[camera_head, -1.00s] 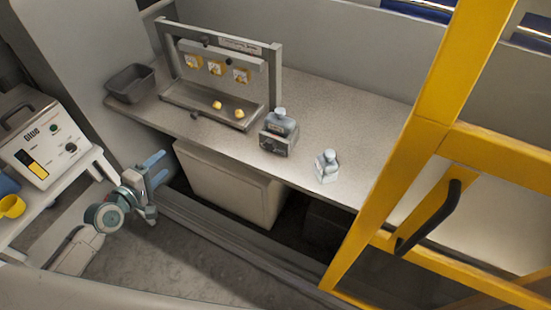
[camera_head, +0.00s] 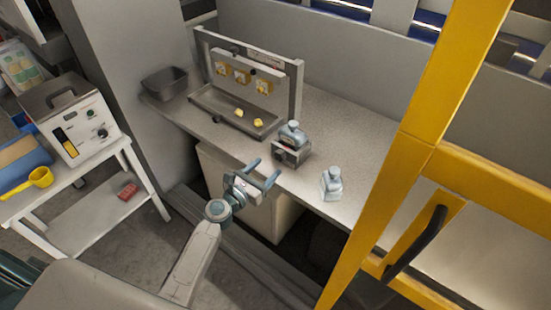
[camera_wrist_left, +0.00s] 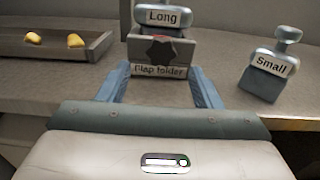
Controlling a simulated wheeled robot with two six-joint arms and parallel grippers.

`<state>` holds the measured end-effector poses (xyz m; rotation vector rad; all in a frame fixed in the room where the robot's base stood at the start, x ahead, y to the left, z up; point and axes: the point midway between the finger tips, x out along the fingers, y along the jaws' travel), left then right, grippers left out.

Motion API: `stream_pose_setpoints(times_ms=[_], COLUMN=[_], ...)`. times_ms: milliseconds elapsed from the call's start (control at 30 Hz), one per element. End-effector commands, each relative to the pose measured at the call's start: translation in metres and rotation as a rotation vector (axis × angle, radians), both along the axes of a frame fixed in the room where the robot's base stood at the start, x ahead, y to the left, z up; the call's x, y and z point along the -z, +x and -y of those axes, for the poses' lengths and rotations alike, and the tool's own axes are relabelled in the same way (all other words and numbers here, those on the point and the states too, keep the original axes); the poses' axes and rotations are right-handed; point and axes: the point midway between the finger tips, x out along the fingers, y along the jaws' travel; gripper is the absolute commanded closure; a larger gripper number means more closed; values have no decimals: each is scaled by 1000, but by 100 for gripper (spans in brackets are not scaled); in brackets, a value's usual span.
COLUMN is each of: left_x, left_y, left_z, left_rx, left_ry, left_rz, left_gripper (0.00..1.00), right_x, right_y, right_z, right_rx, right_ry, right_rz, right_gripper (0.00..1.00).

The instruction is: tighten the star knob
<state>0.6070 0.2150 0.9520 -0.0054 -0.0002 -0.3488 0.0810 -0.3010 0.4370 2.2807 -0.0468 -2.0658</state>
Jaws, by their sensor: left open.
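The dark star knob (camera_wrist_left: 160,52) sits on the front of a grey holder marked "Flap folder" (camera_wrist_left: 181,71) in the left wrist view. A bottle-shaped block labelled "Long" (camera_wrist_left: 169,17) stands in that holder. In the head view the holder (camera_head: 291,154) is near the counter's front edge, and the knob is too small to make out. My left gripper (camera_head: 262,171) is open and empty, just in front of the holder. Its blue fingers (camera_wrist_left: 160,85) point at the holder, one to each side of the knob, apart from it. My right gripper is not in view.
A block labelled "Small" (camera_wrist_left: 269,66) stands to the right on the counter (camera_head: 357,140). A tray (camera_head: 229,120) with yellow pieces lies to the left below a frame. A yellow guard post (camera_head: 408,160) closes off the right side.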

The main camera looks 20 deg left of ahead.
Motion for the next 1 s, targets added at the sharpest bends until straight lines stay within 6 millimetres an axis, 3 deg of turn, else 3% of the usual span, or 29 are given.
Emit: stream_pose_setpoints(times_ms=[100, 300, 667, 900, 1000], left_x=[-2, -1, 0, 0, 1], left_y=[21, 43, 49, 48, 48], left_z=[8, 15, 18, 17, 17], left_rx=[0, 0, 0, 0, 0], left_ry=[-2, 1, 3, 3, 3], left_rz=[0, 0, 0, 0, 0], left_gripper=[41, 41, 41, 84, 85], right_x=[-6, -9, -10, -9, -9], right_y=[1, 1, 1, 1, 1], right_z=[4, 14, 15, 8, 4], right_rx=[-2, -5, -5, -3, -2], right_ry=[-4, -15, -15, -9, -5], right_rz=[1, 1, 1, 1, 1], right_gripper=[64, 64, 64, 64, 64])
